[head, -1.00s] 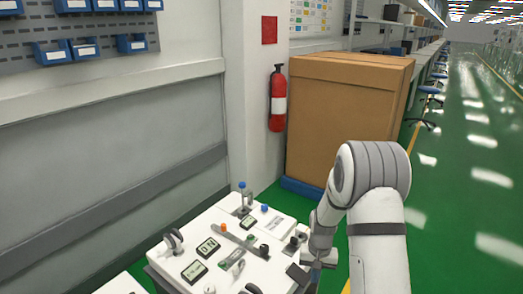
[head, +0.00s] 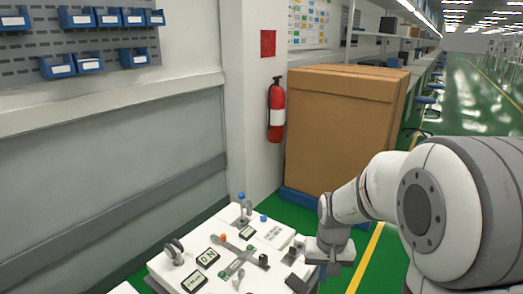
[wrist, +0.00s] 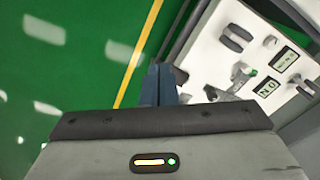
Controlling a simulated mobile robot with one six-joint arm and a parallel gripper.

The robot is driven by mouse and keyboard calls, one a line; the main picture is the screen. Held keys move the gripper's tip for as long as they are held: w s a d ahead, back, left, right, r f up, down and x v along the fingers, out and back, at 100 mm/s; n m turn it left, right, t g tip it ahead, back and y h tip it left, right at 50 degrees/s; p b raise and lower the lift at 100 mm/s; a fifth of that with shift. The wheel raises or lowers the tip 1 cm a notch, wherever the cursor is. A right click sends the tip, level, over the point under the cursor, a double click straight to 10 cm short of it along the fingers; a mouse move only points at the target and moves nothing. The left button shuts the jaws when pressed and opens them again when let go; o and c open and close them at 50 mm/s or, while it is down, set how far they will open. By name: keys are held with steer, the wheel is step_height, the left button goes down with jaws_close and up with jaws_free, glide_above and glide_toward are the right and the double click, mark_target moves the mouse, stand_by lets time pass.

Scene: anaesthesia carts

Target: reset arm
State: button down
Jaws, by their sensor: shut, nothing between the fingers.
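My arm (head: 380,190) reaches in from the right of the head view, its large white joint close to the camera. My gripper (wrist: 158,75) is shut and empty in the wrist view, its dark blue fingers together beside the cart's edge. In the head view, the gripper's grey body (head: 328,250) is at the right edge of the white cart top (head: 215,228); its fingertips are hard to make out there. The cart top also shows at the right of the wrist view (wrist: 215,55).
The cart top carries small displays (head: 207,258), a green-ended fitting (head: 235,268), and a blue-capped post (head: 242,203). A large cardboard box (head: 340,130) stands behind, beside a fire extinguisher (head: 276,108) on the pillar. Green floor (head: 470,100) is open at the right.

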steer(key=s+r+t, duration=0.1)
steer(key=s+r, duration=0.4)
steer(key=s, duration=0.2)
steer(key=s+r+n+t+p, duration=0.1)
steer(key=s+r, duration=0.4)
steer(key=s, duration=0.3)
steer(key=shift+a, duration=0.25)
